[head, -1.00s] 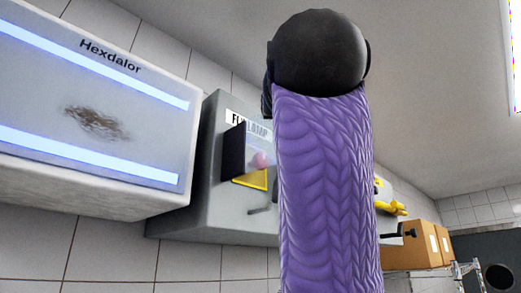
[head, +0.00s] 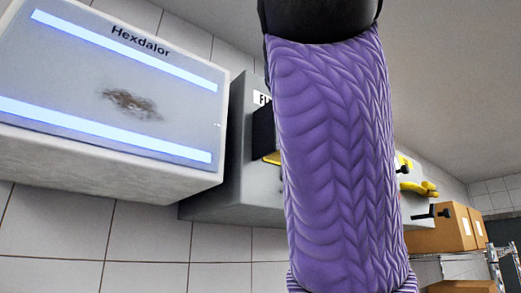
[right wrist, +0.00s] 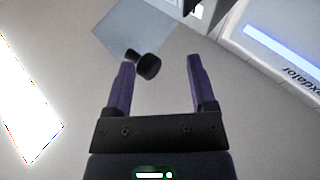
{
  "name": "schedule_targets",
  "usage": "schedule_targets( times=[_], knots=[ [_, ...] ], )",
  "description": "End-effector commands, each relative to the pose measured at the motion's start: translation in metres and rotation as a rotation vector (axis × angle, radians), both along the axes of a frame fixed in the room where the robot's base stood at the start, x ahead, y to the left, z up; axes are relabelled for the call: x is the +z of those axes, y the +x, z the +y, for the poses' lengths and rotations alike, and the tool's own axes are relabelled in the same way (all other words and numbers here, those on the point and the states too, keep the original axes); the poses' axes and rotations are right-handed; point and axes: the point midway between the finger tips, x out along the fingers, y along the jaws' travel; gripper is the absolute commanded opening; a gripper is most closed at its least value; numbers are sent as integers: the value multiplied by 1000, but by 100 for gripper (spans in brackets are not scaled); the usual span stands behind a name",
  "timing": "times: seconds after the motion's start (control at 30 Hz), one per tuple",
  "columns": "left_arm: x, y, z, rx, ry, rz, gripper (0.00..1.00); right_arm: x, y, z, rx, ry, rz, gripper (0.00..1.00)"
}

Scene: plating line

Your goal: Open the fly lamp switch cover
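The grey switch box (head: 222,190) is on the tiled wall in the head view, partly hidden behind my purple arm. Only the start of its white label (head: 261,98) shows. Below it, the dark side of the switch cover (head: 263,130) and a bit of its yellow base (head: 271,158) show at the arm's left edge; the button is hidden. My right gripper (right wrist: 161,62) is open in the right wrist view, its two purple fingers apart with nothing gripped. A black knob-like part (right wrist: 149,67) appears between the fingers, its distance unclear. My left gripper is not in view.
The white Hexdalor unit (head: 105,163) with two lit tubes is on the wall to the left and also shows in the right wrist view (right wrist: 270,60). Yellow and black controls (head: 420,187) and cardboard boxes (head: 440,228) lie right of my arm.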

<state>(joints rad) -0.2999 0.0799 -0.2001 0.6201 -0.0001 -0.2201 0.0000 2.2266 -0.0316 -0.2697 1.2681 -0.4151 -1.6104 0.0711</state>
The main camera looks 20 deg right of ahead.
Motion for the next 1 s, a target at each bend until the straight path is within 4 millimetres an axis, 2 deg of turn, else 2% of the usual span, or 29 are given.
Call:
schedule_targets(
  times=[0.7,1.0],
  knots=[
    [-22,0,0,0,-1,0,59,-27,-28,59,1,-2,-3,72],
    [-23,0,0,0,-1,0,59,-28,-30,63,-1,0,-3,72]
  ],
)
